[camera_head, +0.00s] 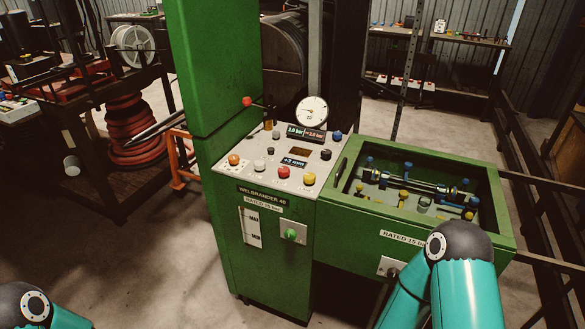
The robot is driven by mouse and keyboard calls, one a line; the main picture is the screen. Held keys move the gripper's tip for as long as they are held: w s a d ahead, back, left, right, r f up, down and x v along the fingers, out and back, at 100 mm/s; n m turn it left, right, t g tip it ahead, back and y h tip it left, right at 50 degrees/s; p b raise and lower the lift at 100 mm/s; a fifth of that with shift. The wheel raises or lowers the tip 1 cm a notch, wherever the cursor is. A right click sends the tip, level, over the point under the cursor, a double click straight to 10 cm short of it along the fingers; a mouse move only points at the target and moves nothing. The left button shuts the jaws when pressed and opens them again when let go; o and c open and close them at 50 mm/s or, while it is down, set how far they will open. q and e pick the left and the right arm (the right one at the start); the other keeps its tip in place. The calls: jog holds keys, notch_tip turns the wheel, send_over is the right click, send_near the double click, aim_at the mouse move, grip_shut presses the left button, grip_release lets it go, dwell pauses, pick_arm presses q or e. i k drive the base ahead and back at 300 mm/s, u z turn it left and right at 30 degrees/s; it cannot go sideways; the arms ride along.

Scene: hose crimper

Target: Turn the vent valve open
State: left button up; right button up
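A green crimper cabinet (225,245) stands in the middle, with a light sloped control panel (262,178) on top. I cannot tell for sure which fitting is the vent valve. A lever with a red ball end (247,101) sticks out to the left at the panel's back. A round white gauge (312,112) stands beside it. A green knob (292,234) sits on a grey plate on the cabinet's front. My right arm's teal links cover part of the right trough's front. Neither gripper shows.
The panel carries orange, red and yellow buttons (309,179). A green trough (344,207) at right holds a metal rod (415,182) and fittings. A dark bench with a red hose coil (133,130) stands at left. The floor at front left is clear.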

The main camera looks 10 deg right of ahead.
aim_at(283, 171)
jog(key=i, duration=1)
